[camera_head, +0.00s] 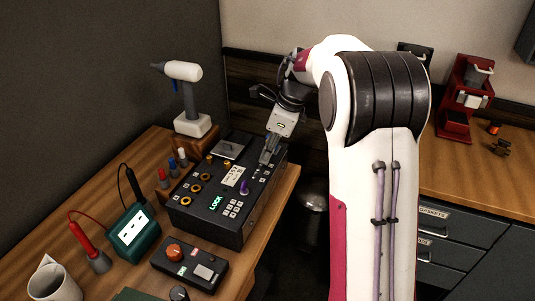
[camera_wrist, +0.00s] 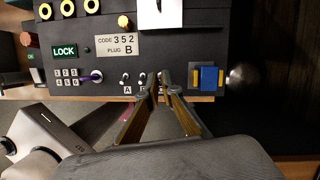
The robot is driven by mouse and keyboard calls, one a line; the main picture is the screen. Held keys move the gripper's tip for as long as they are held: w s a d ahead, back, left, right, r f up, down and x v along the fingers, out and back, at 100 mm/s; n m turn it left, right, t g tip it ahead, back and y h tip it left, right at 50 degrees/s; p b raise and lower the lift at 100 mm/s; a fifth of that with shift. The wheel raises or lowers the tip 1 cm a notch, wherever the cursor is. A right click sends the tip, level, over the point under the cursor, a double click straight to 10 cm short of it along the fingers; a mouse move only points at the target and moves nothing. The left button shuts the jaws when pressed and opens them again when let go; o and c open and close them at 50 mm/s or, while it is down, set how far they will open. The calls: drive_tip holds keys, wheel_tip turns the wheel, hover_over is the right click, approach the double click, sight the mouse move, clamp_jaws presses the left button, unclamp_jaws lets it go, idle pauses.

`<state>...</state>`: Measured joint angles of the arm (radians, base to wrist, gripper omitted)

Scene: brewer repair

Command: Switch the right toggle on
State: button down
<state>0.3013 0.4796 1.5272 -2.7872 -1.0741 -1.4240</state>
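The dark control box (camera_head: 215,222) stands on the wooden bench with its panel facing up. In the wrist view, its panel (camera_wrist: 95,22) shows small silver toggles in a row: one marked A (camera_wrist: 125,77), one marked B (camera_wrist: 143,77), and a further one to the right, mostly covered by my fingertips. My gripper (camera_head: 266,157) reaches down to the right side of the panel. In the wrist view, the fingers (camera_wrist: 160,84) converge at the right end of the toggle row, with a narrow gap at the tips. Contact with the rightmost toggle cannot be made out.
A green LOCK display (camera_wrist: 65,51), a keypad (camera_wrist: 67,78) and a purple key switch (camera_wrist: 91,77) lie left of the toggles. A blue block with yellow sides (camera_wrist: 208,78) is close to the right. A drill-like tool (camera_head: 186,98) stands behind the box.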

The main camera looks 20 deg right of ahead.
idle(0.3)
drive_tip(key=c, duration=2.5)
unclamp_jaws()
drive_tip(key=shift+c, duration=0.2)
drive_tip(key=shift+r, duration=0.1)
drive_tip(key=v, duration=0.7)
drive_tip(key=shift+r, duration=0.2)
drive_tip(key=shift+w+a, duration=0.1)
